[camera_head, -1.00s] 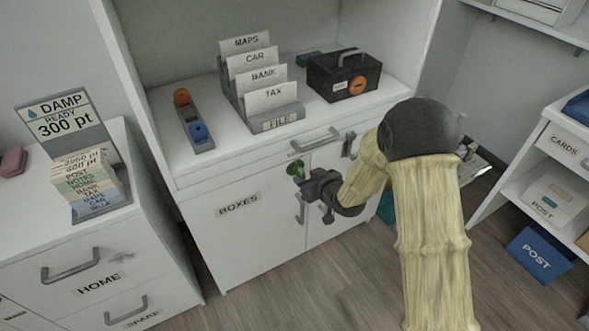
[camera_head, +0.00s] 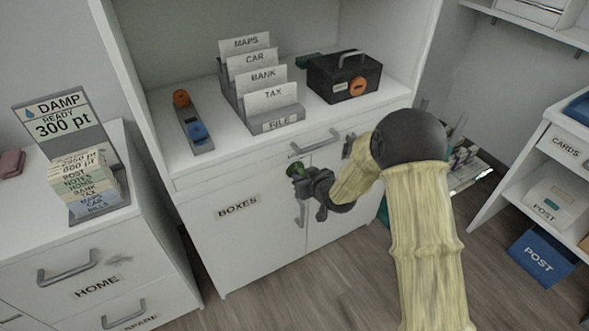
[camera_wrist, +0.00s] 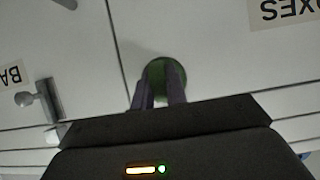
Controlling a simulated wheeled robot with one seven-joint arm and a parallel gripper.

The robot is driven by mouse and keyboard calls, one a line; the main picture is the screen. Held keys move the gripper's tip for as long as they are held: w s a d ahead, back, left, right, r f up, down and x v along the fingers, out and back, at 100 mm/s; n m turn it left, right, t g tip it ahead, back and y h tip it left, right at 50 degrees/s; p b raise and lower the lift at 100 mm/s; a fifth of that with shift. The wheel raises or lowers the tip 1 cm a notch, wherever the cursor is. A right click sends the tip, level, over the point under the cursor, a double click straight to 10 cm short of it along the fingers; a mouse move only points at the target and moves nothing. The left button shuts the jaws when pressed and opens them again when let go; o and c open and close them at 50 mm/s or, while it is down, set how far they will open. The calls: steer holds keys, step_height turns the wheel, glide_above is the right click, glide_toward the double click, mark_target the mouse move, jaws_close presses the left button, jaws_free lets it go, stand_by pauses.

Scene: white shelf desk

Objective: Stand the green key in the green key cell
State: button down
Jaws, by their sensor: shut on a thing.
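The green key (camera_head: 293,168) is in my gripper (camera_head: 299,173), in front of the white cabinet just below the shelf's front edge. In the wrist view the round green head of the key (camera_wrist: 165,72) shows between the two fingers (camera_wrist: 159,90), which are shut on it. The rest of the key is hidden. A grey key rack (camera_head: 190,119) lies on the shelf, up and left of my gripper. It holds an orange key at its far end and a blue key at its near end, with a bare stretch between. No green cell marking is readable.
A file rack (camera_head: 262,126) with several labelled cards stands right of the key rack, and a black box (camera_head: 343,75) stands further right. Cabinet handles (camera_head: 315,141) project near my gripper. A damp sign (camera_head: 52,112) stands on the left cabinet. Shelf space before the rack is clear.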

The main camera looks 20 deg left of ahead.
stand_by(0.4)
steer(key=shift+s+d+b, duration=0.35)
steer(key=shift+s+d, duration=1.6)
steer(key=shift+d, duration=0.3)
steer(key=w+d+f+m+t+h, duration=0.1)
steer(key=d+f+m+h, duration=0.25)
steer(key=d, duration=0.75)
steer(key=w+d+f+m+t+h, duration=0.25)
steer(key=d+f, duration=0.25)
steer(key=d, duration=0.5)
steer(key=w+d+f+m+t+h, duration=0.1)
steer(key=d+f+m+h, duration=0.3)
steer(key=d, duration=0.7)
steer(key=s+r+p, duration=0.2)
steer(key=r+p, duration=1.3)
steer(key=r, duration=0.1)
steer(key=s+r+p, duration=0.2)
steer(key=r+p, duration=1.3)
steer(key=shift+s+d+r+y, duration=0.15)
steer(key=shift+s+r+y, duration=0.25)
